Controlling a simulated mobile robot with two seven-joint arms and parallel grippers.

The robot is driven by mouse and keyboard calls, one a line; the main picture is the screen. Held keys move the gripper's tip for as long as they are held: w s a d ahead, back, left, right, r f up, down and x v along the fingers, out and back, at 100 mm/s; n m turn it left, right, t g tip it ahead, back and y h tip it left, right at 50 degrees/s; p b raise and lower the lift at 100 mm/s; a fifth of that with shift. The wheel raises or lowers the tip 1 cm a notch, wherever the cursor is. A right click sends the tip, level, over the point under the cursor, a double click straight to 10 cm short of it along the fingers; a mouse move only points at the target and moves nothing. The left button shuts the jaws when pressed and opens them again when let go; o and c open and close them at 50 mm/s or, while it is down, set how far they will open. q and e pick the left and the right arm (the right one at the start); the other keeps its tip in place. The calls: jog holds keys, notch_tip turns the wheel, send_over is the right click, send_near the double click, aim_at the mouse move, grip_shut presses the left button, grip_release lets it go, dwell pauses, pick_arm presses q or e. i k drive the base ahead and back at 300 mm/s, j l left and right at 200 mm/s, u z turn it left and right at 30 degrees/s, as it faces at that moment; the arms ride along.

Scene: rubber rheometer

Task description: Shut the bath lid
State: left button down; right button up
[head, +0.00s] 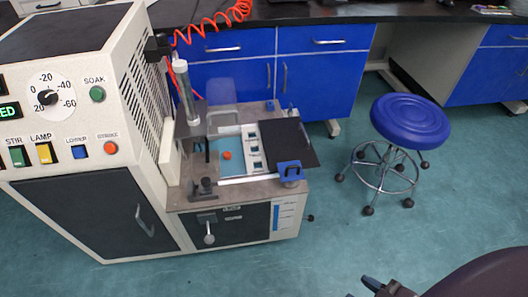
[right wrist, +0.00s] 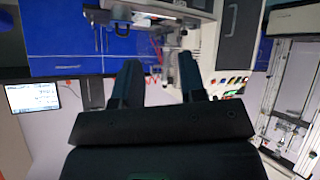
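The bath (head: 228,168) is a pale blue-lined opening in the top of the low bench part of the machine, with a small orange disc (head: 227,155) inside. A flat black panel (head: 287,142), which looks like the lid, lies to the right of the opening and leaves it uncovered. A blue block, perhaps a handle (head: 291,171), sits at its front edge. My right gripper (head: 376,287) is low at the bottom right of the head view, far from the bath. The right wrist view shows its two fingers (right wrist: 160,75) apart with nothing between them. My left gripper is out of view.
The cream control cabinet (head: 75,95) stands left of the bath. A clear tube (head: 186,92) and a greyish see-through panel (head: 222,93) rise at the back. A blue stool (head: 410,120) stands to the right. The floor in front is clear.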

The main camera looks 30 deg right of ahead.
aim_at(285, 140)
jog(key=i+l+z, duration=0.45)
jog(key=l+z, duration=0.15)
jog(key=i+z, duration=0.15)
jog(key=i+j, duration=0.25)
jog(key=j, duration=0.25)
